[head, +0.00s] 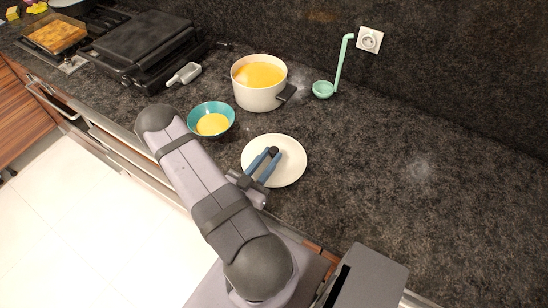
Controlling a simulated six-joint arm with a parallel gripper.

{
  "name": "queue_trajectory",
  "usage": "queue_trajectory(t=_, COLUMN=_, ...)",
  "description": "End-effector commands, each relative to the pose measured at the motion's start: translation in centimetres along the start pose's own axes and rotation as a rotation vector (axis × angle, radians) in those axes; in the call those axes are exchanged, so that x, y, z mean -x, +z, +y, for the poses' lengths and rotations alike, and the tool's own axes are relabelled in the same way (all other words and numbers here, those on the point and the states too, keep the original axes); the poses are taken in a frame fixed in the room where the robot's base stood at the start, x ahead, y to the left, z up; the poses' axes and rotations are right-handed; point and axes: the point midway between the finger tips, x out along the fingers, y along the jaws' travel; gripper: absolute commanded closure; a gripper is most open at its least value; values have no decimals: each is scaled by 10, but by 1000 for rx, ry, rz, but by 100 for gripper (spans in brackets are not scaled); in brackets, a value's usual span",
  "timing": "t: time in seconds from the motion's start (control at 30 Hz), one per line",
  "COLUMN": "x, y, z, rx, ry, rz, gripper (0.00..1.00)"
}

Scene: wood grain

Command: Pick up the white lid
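The white lid (289,167) is a round, pale disc with a small dark knob (273,150) near its middle. It appears to lie flat on the dark counter, right of the teal bowl. My gripper (272,156) reaches over the lid from the lower left, its two blue fingers apart with their tips on either side of the knob. I cannot tell whether the fingers touch the knob. The fingers and wrist hide part of the lid's left and lower side.
A white pot (258,98) of yellow soup stands behind the lid, its dark handle to the right. A teal bowl (231,109) with yellow contents is left. A green ladle (342,65) stands near the wall. A black grill (143,50) is back left. The right counter is clear.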

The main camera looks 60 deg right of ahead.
Motion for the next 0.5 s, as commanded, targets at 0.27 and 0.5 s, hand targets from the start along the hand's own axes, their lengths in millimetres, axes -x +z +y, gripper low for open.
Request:
queue_trajectory(t=0.27, x=0, y=-1, z=0, rx=0, ry=0, rz=2, gripper=100)
queue_trajectory(t=0.5, x=0, y=-5, z=0, rx=0, ry=0, rz=2, gripper=100)
